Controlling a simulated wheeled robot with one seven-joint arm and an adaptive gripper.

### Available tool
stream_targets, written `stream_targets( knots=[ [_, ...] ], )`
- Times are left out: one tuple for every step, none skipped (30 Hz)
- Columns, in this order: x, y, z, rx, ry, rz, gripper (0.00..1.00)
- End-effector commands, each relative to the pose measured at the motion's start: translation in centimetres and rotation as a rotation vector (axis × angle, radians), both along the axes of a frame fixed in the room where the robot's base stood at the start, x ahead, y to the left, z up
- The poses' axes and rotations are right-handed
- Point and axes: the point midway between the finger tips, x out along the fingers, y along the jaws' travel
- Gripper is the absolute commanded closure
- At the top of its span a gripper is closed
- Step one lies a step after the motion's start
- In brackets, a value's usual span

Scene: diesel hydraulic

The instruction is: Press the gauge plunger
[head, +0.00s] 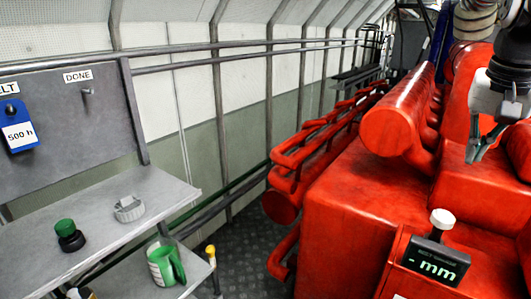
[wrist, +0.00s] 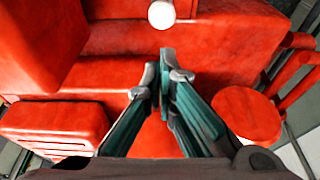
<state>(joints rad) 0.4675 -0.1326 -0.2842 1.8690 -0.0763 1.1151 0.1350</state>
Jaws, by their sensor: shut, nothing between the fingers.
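The gauge (head: 437,258) stands on the red engine block at the lower right of the head view, its dark display reading "- mm". Its white round plunger cap (head: 442,219) sticks up from the top. In the wrist view a white round cap (wrist: 161,14), which looks like the plunger, shows at the top edge, just beyond my fingertips. My gripper (head: 478,152) hangs above and to the right of the gauge in the head view. In the wrist view my gripper (wrist: 158,75) has its fingers together with nothing between them. It appears apart from the cap.
Red engine housings (head: 398,110) and red pipes (head: 300,160) surround the gauge. At left, a grey shelf (head: 175,190) holds a green-capped item (head: 66,233) and a grey cap (head: 128,208). A green mug (head: 160,265) stands lower. A blue tag (head: 18,128) hangs on the board.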

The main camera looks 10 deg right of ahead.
Motion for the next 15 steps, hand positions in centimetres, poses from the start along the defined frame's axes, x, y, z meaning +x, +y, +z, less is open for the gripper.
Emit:
stream_targets(
  knots=[
    [0.0,-0.1,0.0,0.000,0.000,-0.002,1.00],
    [0.0,-0.1,0.0,0.000,0.001,-0.001,1.00],
    [0.0,0.0,0.0,0.000,0.001,-0.001,1.00],
    [0.0,0.0,0.0,0.000,0.000,0.000,1.00],
    [0.0,0.0,0.0,0.000,0.000,0.000,1.00],
    [0.0,0.0,0.0,0.000,0.000,0.000,1.00],
    [0.0,0.0,0.0,0.000,0.000,0.000,1.00],
    [0.0,0.0,0.0,0.000,0.000,0.000,1.00],
    [0.0,0.0,-0.1,0.000,0.000,0.001,1.00],
    [0.0,0.0,-0.2,0.001,0.001,0.001,1.00],
    [0.0,0.0,-0.4,0.001,0.001,0.001,1.00],
    [0.1,-0.1,-0.6,0.001,0.001,0.001,1.00],
    [0.2,-0.2,-0.9,0.000,0.002,0.001,1.00],
    [0.2,-0.3,-1.2,0.001,0.002,0.001,1.00],
    [0.3,-0.4,-1.8,0.001,0.003,0.001,1.00]
  ],
)
